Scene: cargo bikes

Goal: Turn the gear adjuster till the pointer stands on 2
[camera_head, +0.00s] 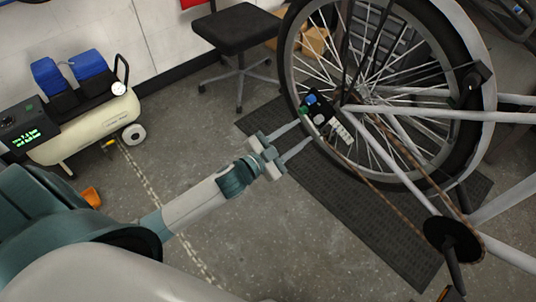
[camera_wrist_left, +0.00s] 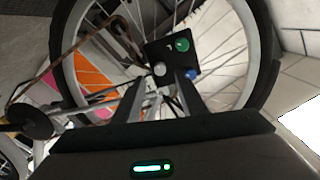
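A small black box (camera_head: 316,104) sits by the hub of the bike's wheel, with a blue, a green and a pale knob on it. In the left wrist view the box (camera_wrist_left: 170,52) carries a green knob (camera_wrist_left: 183,45), a blue knob (camera_wrist_left: 192,74) and a pale round knob (camera_wrist_left: 159,69). I cannot tell which part is the gear adjuster, and no pointer or numbers can be read. My left gripper (camera_head: 303,133) is open and empty, its fingers pointing at the box's near side. In the wrist view its fingertips (camera_wrist_left: 160,82) are spread just below the pale knob. My right gripper is out of view.
The spoked wheel (camera_head: 287,62), chain (camera_head: 398,207) and frame tubes (camera_head: 507,117) surround the box closely. A dark mat (camera_head: 385,240) lies under the bike. A compressor (camera_head: 85,125) and black stool (camera_head: 237,28) stand behind. The floor between them is mostly clear.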

